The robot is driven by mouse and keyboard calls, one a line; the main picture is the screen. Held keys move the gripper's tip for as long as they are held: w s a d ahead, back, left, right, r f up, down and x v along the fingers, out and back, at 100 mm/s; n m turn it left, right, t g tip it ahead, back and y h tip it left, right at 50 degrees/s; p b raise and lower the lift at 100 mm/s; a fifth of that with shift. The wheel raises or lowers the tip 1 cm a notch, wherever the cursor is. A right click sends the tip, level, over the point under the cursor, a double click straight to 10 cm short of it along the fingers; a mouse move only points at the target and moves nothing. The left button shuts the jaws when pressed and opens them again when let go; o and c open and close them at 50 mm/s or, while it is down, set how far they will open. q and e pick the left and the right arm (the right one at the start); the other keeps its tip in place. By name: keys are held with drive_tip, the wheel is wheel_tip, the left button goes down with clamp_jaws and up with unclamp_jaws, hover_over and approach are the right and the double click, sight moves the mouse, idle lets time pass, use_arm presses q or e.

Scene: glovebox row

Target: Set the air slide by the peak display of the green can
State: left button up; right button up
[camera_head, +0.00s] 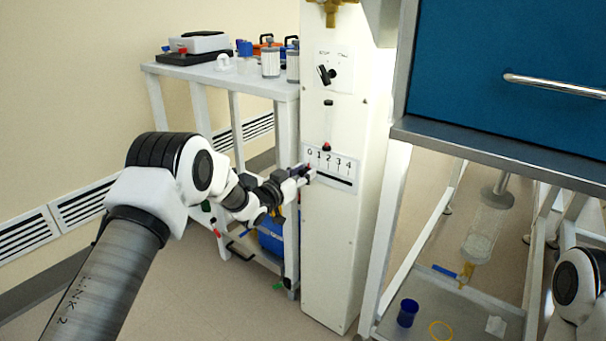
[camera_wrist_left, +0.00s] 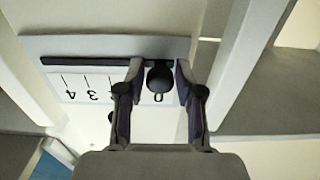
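The air slide's scale plate (camera_head: 331,167), marked 0 to 4 with a dark slot, is on the front of the white column. It also fills the upper left of the left wrist view (camera_wrist_left: 110,47). The slide's black knob (camera_wrist_left: 160,80) is at the 0 end. My left gripper (camera_head: 304,173) is at the plate's left end. In the wrist view its fingers (camera_wrist_left: 159,75) stand on both sides of the knob, with narrow gaps. In the head view the gripper hides the knob. I cannot make out a green can or its peak display. My right gripper is out of view.
Above the plate are a clear tube with a red float (camera_head: 327,145) and a black valve knob (camera_head: 327,75). A white cart (camera_head: 215,75) with equipment stands behind my left arm. A blue cabinet (camera_head: 510,60) on a metal frame is at right, with a blue cup (camera_head: 407,313) below.

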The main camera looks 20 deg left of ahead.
use_arm(q)
clamp_jaws()
drive_tip(key=shift+s+d+p, duration=0.2)
drive_tip(key=shift+s+d, duration=0.05)
drive_tip(key=shift+d, duration=0.5)
drive_tip(key=shift+s+d+p, duration=0.15)
drive_tip(key=shift+s+d, duration=0.1)
drive_tip(key=shift+d, duration=0.45)
drive_tip(key=o, duration=0.6)
unclamp_jaws()
approach(319, 171)
drive_tip(key=v, duration=0.5)
